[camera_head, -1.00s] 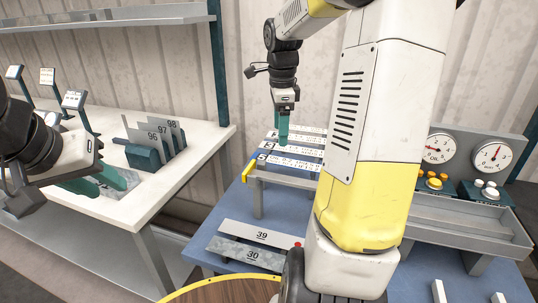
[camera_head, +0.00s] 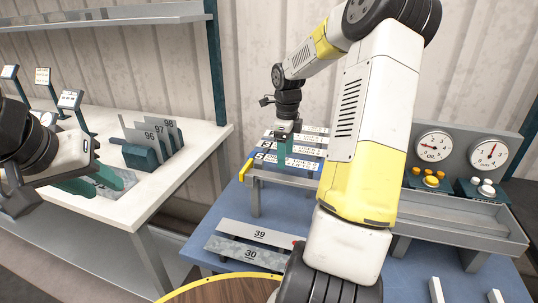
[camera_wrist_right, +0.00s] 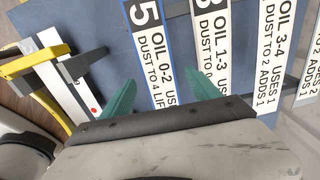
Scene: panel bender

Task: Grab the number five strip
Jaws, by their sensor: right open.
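In the head view the strip (camera_head: 267,158) is the nearest of several strips on a rack, partly behind my right gripper. My right gripper (camera_wrist_right: 163,86) is open, and its green fingers appear on either side of the strip in the wrist view. In the head view the right gripper (camera_head: 285,157) points down at the strips; contact cannot be told. My left gripper (camera_head: 112,180) has its fingers apart over the white table at left.
Neighbouring strips, one reading "OIL 1-3" (camera_wrist_right: 212,45) and one "OIL 3-4" (camera_wrist_right: 268,55), lie close by. Plates 39 (camera_head: 260,234) and 30 (camera_head: 250,253) lie in front of the rack. Two gauges (camera_head: 433,146) and a grey tray (camera_head: 460,215) stand right.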

